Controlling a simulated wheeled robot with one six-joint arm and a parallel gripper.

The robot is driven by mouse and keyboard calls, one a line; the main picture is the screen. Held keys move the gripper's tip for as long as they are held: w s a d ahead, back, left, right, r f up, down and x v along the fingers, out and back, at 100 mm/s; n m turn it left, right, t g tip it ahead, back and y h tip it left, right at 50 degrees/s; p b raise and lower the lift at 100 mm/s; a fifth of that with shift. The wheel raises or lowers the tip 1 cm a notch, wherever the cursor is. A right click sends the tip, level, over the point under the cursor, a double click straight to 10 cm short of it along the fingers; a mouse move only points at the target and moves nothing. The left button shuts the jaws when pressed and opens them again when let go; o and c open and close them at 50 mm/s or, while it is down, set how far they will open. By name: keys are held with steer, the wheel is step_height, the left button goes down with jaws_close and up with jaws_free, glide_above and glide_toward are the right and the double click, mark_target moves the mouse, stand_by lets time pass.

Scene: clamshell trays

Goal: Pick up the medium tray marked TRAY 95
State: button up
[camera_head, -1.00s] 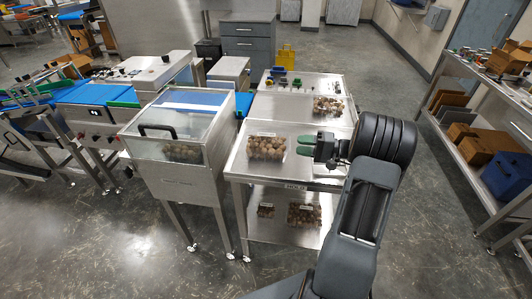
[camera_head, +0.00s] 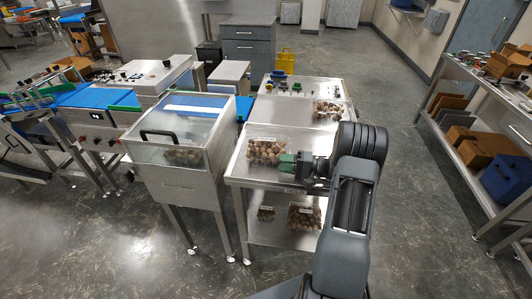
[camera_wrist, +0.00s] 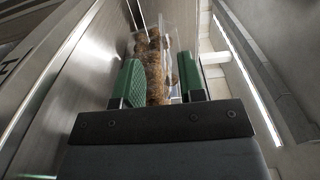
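A clear clamshell tray of brown round items (camera_head: 266,150) sits on the steel table's top, near its front left. It also shows in the wrist view (camera_wrist: 155,48), beyond and between my green fingers. My gripper (camera_head: 287,164) is low at this tray's right front corner in the head view. In the wrist view my gripper (camera_wrist: 159,82) is open, with one finger on each side of the brown contents; I cannot tell whether they touch the tray. Labels are unreadable.
A clear-lidded steel machine (camera_head: 180,140) stands close on the left with a tray inside. The steel table (camera_head: 300,135) has small coloured items at its back. A shelf rack (camera_head: 470,130) stands at right, with open floor between.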

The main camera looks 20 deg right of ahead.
steer(key=shift+x, duration=0.85)
steer(key=shift+c, duration=0.5)
jaws_close()
steer(key=shift+w+r, duration=0.1)
